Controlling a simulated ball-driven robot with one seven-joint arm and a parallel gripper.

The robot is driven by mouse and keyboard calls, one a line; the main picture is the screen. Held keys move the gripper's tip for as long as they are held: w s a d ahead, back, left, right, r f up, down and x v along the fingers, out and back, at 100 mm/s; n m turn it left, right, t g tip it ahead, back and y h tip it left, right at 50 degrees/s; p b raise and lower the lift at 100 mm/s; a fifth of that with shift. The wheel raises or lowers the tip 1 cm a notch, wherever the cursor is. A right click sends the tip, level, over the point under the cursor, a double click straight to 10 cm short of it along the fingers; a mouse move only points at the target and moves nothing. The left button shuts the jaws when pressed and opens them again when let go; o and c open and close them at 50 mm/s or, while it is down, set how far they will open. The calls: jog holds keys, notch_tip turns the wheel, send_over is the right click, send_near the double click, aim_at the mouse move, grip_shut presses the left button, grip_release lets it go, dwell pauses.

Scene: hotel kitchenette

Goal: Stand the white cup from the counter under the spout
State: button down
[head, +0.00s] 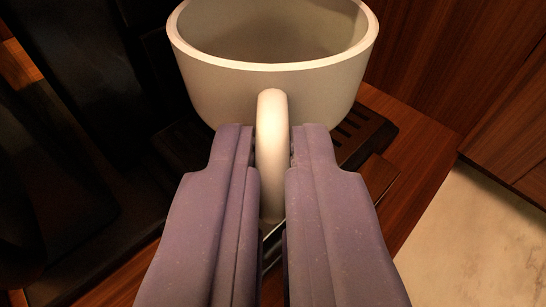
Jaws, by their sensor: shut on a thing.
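The white cup (220,90) is upright in the upper middle of the head view, with its open rim facing up and its inside looking empty. Its handle points toward me. My gripper (272,150) is shut on the handle, one purple finger on each side. A dark slotted drip tray (370,130) shows below and to the right of the cup. The cup overlaps the tray in the picture; I cannot tell whether its base touches it. The spout cannot be made out.
A black machine body (80,70) stands close on the left. Wooden panels (450,60) rise at the back right. A wooden surface (425,175) lies around the tray. A pale marble-like surface (475,245) is clear at the lower right.

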jog(key=shift+r, duration=0.1)
jog(key=shift+f, duration=0.2)
jog(key=c, duration=1.2)
grip_release()
jog(key=shift+s+r, duration=0.1)
jog(key=shift+r, duration=0.2)
jog(key=p+v, duration=0.2)
jog(key=v, duration=1)
jog(key=shift+d+f, duration=0.1)
